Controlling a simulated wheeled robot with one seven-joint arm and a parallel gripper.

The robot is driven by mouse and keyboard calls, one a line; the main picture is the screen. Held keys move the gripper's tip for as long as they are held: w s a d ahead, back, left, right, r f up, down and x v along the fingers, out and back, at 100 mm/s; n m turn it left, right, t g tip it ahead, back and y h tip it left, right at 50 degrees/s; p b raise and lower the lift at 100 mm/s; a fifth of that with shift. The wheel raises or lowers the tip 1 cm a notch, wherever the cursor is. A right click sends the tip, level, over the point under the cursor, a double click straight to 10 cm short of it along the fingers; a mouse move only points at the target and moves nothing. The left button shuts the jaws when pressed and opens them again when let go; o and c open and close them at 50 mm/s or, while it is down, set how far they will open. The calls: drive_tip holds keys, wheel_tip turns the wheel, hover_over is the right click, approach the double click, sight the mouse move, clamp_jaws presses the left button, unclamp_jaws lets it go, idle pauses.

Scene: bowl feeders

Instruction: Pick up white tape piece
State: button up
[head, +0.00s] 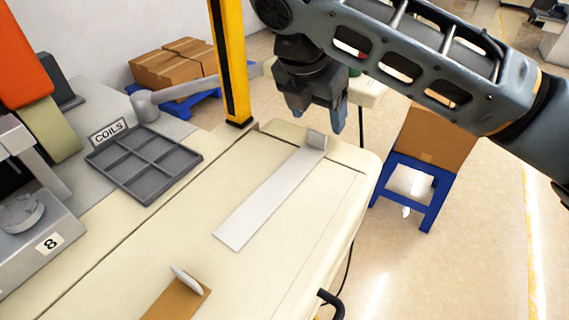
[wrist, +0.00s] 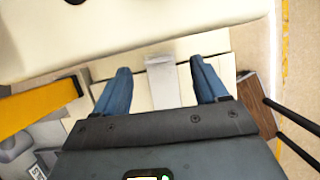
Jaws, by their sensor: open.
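The white tape piece (head: 268,200) is a long pale strip lying flat on the cream worktop, with a small grey upturned tab at its far end. My gripper (head: 318,118) is open and empty, pointing down near that far end. In the wrist view, the tape piece (wrist: 163,85) shows between the two blue fingers of my gripper (wrist: 160,66), with clear space on both sides. I cannot tell the exact height of the fingertips above it.
A brown strip (head: 180,303) with a white tab lies at the near edge. A grey compartment tray (head: 121,172) by the COILS label stands left. A yellow post (head: 229,62) rises close left of my gripper. A box (head: 436,139) on a blue stand (head: 410,177) is right.

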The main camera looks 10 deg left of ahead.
sight(317, 132)
drive_tip(key=x, duration=0.4)
drive_tip(key=p+x, duration=0.1)
drive_tip(key=x, duration=0.1)
drive_tip(key=shift+a+f, duration=0.25)
drive_tip(key=shift+f, duration=0.1)
drive_tip(key=shift+c, duration=0.3)
drive_tip(key=shift+s, duration=0.1)
drive_tip(key=c, duration=0.9)
drive_tip(key=shift+o, duration=0.2)
drive_tip(key=shift+r, duration=0.1)
